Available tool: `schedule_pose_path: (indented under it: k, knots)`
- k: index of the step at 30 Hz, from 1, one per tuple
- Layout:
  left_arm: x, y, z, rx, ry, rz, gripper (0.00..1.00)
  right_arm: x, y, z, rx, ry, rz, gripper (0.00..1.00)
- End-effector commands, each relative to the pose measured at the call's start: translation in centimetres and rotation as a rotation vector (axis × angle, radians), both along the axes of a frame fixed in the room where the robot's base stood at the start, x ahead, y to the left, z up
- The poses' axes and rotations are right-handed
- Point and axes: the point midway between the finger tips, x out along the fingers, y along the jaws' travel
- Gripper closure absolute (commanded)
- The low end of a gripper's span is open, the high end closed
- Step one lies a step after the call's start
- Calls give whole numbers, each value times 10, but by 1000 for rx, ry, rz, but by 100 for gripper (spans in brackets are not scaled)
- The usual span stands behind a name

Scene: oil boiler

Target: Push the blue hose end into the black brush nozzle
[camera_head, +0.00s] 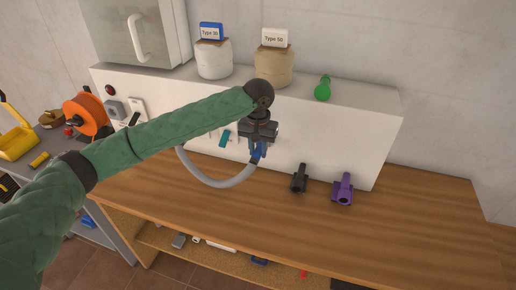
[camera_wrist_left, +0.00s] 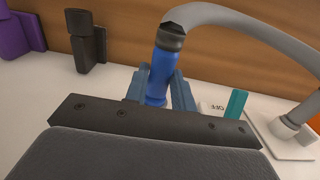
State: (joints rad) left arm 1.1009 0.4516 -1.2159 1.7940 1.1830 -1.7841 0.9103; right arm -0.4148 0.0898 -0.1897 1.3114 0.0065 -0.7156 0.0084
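My left gripper (camera_head: 257,153) is in front of the white panel, above the wooden worktop, with its fingers shut on the blue hose end. In the left wrist view the blue hose end (camera_wrist_left: 158,76) sits between the two blue fingers (camera_wrist_left: 160,92), and the grey hose (camera_wrist_left: 235,17) leaves it past a dark collar. In the head view the grey hose (camera_head: 207,181) loops down and left to the panel. The black brush nozzle (camera_head: 300,179) stands at the panel's foot, right of and apart from the hose end. It also shows in the left wrist view (camera_wrist_left: 87,43). My right gripper is not visible.
A purple nozzle (camera_head: 343,189) stands right of the black one. A green nozzle (camera_head: 323,88) and two labelled sacks (camera_head: 274,66) are on the ledge above. The worktop (camera_head: 330,235) in front is clear. An orange reel (camera_head: 86,113) is at left.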

Motion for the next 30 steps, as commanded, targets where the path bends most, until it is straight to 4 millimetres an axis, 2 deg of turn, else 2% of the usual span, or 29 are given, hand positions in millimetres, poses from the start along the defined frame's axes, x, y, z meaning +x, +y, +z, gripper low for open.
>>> schedule_pose_path:
  k: [7,30]
  knots:
    - [-1,1,1,0,0,0,98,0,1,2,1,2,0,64]
    - [-25,8,1,0,0,0,98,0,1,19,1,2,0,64]
